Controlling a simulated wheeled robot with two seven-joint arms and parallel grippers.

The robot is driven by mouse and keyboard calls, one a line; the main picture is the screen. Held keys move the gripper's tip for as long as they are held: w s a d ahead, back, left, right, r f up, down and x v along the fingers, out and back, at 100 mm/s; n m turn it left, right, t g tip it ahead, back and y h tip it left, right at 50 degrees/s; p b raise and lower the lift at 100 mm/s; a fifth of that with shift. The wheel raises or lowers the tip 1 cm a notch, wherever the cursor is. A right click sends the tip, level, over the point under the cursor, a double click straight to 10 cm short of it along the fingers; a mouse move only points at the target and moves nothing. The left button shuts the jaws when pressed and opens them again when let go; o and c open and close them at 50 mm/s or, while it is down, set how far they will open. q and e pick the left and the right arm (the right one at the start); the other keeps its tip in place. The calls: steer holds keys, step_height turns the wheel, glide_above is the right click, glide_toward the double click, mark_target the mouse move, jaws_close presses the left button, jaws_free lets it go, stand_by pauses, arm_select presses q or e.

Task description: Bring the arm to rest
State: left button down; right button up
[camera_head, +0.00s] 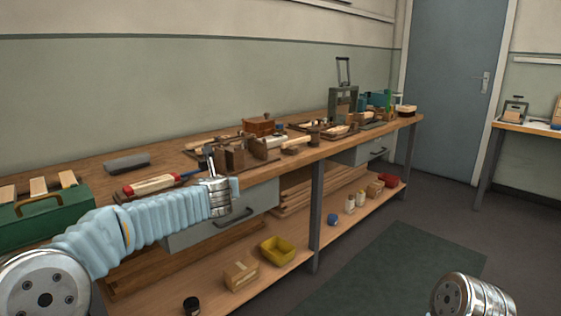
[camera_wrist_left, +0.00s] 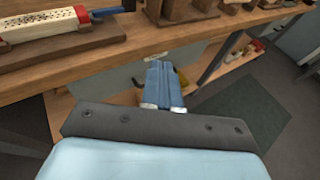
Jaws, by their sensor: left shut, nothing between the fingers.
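My left arm, in a light blue ribbed sleeve, reaches in from the left in the head view, in front of the workbench (camera_head: 95,166). Its gripper shows in the left wrist view (camera_wrist_left: 163,86), with the two blue fingers together and nothing between them. The fingers point past the bench's front edge, over the lower shelf and floor. My right arm shows only as a metal joint at the bottom right of the head view; its gripper is out of view.
The bench top holds a green toolbox (camera_head: 45,218), a red-and-wood brush piece (camera_head: 150,185) and wooden blocks (camera_head: 235,158). A drawer (camera_head: 245,207) sits under the top. The lower shelf holds a yellow bin (camera_head: 277,250) and a cardboard box (camera_head: 240,275). Floor with a dark mat (camera_head: 400,270) is clear.

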arm_select(q)
steer(key=s+d+f+m+g+h, duration=0.1)
steer(key=s+f+m+g, duration=0.2)
steer(key=f+m, duration=1.4)
steer(key=s+f+m+g+h, duration=0.1)
steer(key=s+f, duration=0.3)
steer(key=f, duration=0.3)
steer(key=s+d+f+m+g, duration=0.1)
steer(key=s+f+m, duration=0.15)
steer(key=f, duration=0.45)
steer(key=s+f+m+g+h, duration=0.1)
steer(key=s+f, duration=0.3)
steer(key=f, duration=0.4)
steer(key=s+d+f+m+g+h, duration=0.1)
steer(key=s+f+m, duration=0.3)
steer(key=s, duration=0.5)
steer(key=s+d+f+m+g+h, duration=0.1)
steer(key=s+f+m+g, duration=0.3)
steer(key=s, duration=0.6)
steer(key=s+d+f+m+g+h, duration=0.1)
steer(key=s+f+m, duration=0.4)
steer(key=s, duration=0.5)
steer(key=shift+d+f+m+g, duration=0.2)
steer(key=shift+f+m+g, duration=0.1)
steer(key=shift+m+g, duration=0.55)
arm_select(e)
steer(key=shift+s, duration=0.15)
